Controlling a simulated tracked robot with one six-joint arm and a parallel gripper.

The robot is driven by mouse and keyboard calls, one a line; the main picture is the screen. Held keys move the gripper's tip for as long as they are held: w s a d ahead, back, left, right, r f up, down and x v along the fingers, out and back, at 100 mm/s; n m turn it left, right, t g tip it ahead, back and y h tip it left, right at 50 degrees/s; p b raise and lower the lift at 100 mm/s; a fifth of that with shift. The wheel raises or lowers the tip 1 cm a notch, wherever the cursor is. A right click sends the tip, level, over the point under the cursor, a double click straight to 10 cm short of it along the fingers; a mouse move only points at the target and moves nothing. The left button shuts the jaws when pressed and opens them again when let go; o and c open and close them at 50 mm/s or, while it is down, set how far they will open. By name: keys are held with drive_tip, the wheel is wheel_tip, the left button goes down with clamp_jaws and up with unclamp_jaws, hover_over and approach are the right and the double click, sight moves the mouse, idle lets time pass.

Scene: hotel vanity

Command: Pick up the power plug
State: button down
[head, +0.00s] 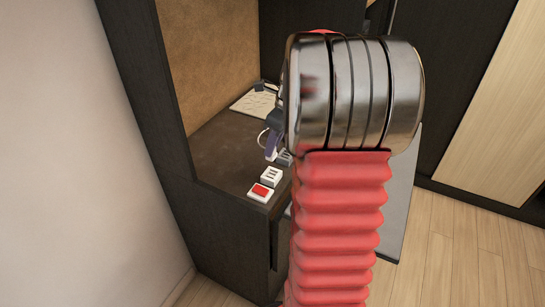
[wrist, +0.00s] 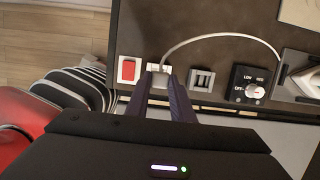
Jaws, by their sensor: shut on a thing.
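My gripper (wrist: 158,78) is shut on the white power plug (wrist: 157,69), which shows between the tips of its two dark purple fingers in the wrist view. A pale cable (wrist: 215,31) arcs from the plug to the right across the dark vanity top. In the head view, part of my gripper (head: 271,147) shows over the vanity top, mostly behind my arm. The plug itself cannot be made out there. Whether its prongs are clear of a socket is hidden.
A red switch (wrist: 128,70) lies left of the plug in the wrist view. The dark vanity top (head: 222,150) has bare room left of my gripper.

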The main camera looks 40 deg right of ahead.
drive_tip(key=shift+r, duration=1.05)
drive_tip(key=shift+r, duration=0.1)
drive_tip(key=shift+r, duration=1.9)
drive_tip(key=shift+f, duration=0.1)
